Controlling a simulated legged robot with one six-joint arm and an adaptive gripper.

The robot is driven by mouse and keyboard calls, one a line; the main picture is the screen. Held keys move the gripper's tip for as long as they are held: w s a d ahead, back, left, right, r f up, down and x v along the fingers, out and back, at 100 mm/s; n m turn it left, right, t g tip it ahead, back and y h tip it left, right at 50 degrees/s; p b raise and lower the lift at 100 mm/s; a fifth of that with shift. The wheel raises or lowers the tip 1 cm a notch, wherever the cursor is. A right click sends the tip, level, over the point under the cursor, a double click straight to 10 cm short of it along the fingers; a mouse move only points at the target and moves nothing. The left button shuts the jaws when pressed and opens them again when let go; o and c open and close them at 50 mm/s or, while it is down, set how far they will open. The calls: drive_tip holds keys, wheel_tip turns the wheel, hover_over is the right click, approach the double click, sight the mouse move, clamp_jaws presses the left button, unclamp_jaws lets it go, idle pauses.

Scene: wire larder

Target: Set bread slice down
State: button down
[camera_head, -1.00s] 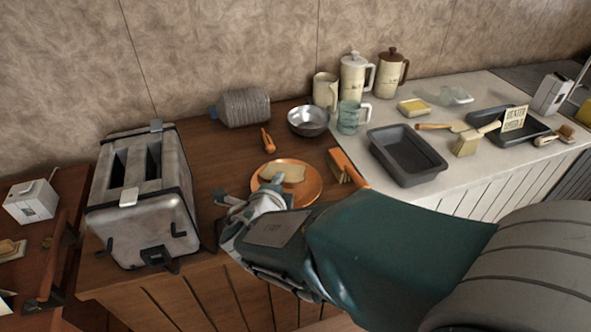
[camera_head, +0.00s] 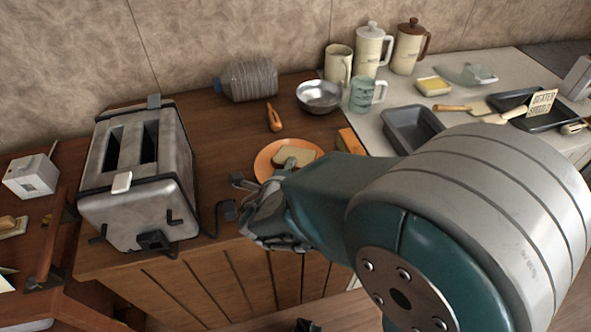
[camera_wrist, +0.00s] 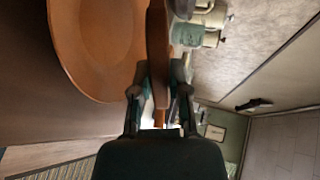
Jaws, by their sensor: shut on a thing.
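The bread slice (camera_head: 296,156), pale with a brown crust, shows over the orange plate (camera_head: 264,161) in the head view. My gripper (camera_head: 268,184) is at the plate's near side, partly hidden by my own arm. In the wrist view, my gripper (camera_wrist: 158,88) is shut on the bread slice (camera_wrist: 157,45), which shows edge-on as a brown strip between the fingers. The bare face of the plate (camera_wrist: 98,45) fills the upper left there. I cannot tell whether the slice touches the plate.
A metal toaster (camera_head: 140,180) stands left of the plate. Behind are an orange-handled tool (camera_head: 274,117), a metal bowl (camera_head: 319,96) and a clear jar (camera_head: 248,80). An orange block (camera_head: 349,141) lies right of the plate. A grey baking tin (camera_head: 412,128) sits on the pale counter.

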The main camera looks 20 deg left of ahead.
drive_tip(key=shift+f, duration=1.7)
drive_tip(key=c, duration=0.8)
unclamp_jaws()
drive_tip(key=shift+v, duration=4.05)
drive_tip(key=shift+r, duration=0.1)
